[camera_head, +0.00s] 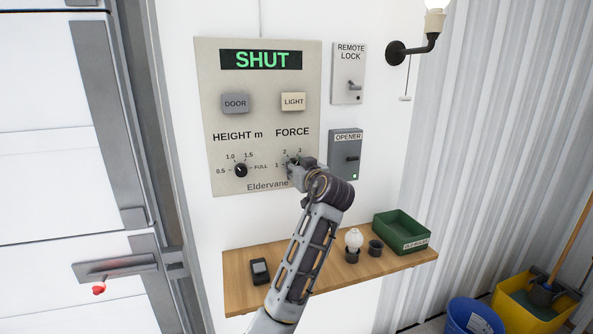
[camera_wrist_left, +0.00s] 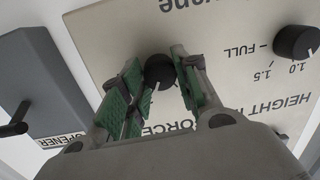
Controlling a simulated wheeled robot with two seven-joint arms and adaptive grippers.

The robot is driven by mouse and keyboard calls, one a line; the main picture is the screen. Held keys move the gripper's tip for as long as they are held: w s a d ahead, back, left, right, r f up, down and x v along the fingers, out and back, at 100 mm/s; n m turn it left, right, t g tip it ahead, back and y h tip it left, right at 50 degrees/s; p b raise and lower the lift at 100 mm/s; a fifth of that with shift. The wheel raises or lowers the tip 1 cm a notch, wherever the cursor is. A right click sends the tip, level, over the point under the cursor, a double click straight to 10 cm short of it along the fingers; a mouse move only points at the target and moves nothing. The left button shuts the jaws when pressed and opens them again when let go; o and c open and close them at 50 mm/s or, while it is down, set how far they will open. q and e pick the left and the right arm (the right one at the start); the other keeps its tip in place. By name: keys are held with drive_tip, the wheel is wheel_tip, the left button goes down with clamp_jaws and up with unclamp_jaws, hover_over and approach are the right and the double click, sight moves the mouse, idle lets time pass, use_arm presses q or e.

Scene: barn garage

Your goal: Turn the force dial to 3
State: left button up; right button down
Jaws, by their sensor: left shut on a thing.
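The force dial (camera_wrist_left: 158,72) is a small black knob with a white pointer line, at the lower right of the beige control panel (camera_head: 215,120). My left gripper (camera_head: 294,172) reaches up to it and mostly hides it in the head view. The left wrist view, turned upside down, shows the green-padded fingers of my left gripper (camera_wrist_left: 160,90) shut on the knob from both sides. The marks 1, 2 and 3 show around it in the head view; I cannot tell exactly which one the pointer faces. My right gripper is not in view.
The height dial (camera_head: 241,170) sits to the left on the panel. The opener box (camera_head: 345,165) and remote lock (camera_head: 348,85) are to the right. Below, a wooden shelf (camera_head: 240,292) holds a green tray (camera_head: 385,237), a bulb (camera_head: 353,240) and small black items.

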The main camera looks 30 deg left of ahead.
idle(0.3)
use_arm(q)
drive_tip(key=o, duration=1)
drive_tip(key=shift+o, duration=0.2)
drive_tip(key=v, duration=1.2)
drive_tip(key=shift+d+f, duration=0.1)
